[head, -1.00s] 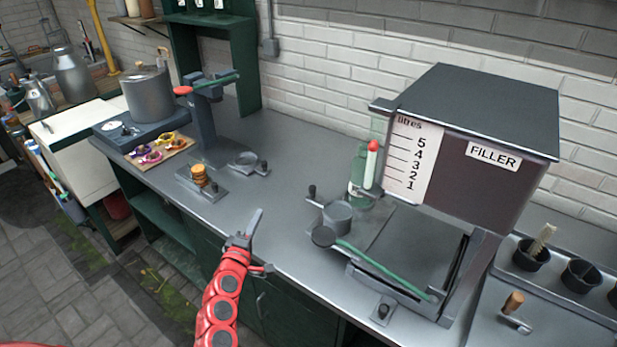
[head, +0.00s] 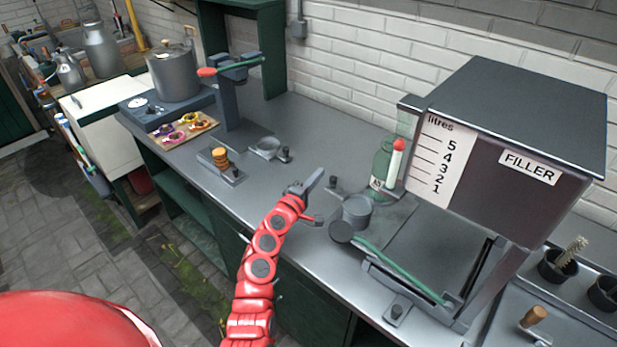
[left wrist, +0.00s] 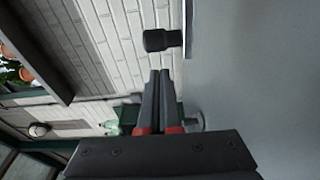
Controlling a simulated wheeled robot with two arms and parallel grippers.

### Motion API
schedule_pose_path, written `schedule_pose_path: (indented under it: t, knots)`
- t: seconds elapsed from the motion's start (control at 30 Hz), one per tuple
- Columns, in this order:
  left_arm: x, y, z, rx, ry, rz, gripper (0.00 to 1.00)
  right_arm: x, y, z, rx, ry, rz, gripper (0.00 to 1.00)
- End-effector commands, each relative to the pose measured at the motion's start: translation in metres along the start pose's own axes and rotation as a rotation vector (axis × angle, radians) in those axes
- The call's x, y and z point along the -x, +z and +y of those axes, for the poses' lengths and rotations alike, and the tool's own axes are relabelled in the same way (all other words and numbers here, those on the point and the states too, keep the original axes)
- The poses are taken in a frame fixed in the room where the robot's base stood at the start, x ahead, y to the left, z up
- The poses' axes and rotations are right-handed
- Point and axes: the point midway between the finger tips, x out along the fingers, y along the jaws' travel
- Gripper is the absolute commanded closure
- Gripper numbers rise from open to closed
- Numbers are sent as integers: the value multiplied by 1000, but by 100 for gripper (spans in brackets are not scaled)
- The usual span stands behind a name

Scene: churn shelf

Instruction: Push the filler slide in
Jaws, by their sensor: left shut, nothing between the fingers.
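The filler (head: 525,150) is a dark box with a litre scale on its front, standing over a grey plate at the right of the bench. A grey cup (head: 357,211) stands at the plate's left end, with a dark knob (head: 334,184) just beside it. I cannot tell which part is the slide itself. My left gripper (head: 316,178) is shut and empty, just left of the knob and cup, apart from them. In the left wrist view its shut fingers (left wrist: 157,90) point toward a dark knob (left wrist: 162,40), which stands on a grey surface. My right gripper is out of view.
A green bottle (head: 384,168) with a red-topped part stands behind the cup.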

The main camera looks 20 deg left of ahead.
Motion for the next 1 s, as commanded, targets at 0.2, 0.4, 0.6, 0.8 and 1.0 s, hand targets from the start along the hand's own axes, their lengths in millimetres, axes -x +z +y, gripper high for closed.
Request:
schedule_pose_path:
  t: [0.2,0.4,0.6,0.8,1.0]
  knots:
    - [7,19,2,-1,-1,-2,100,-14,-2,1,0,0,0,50]
    - [8,21,1,-2,0,-1,100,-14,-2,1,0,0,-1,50]
    - [8,21,1,-2,0,0,100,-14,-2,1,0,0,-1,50]
    - [12,50,4,1,-1,-4,100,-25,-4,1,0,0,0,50]
    - [23,110,6,2,0,-7,100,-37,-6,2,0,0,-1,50]
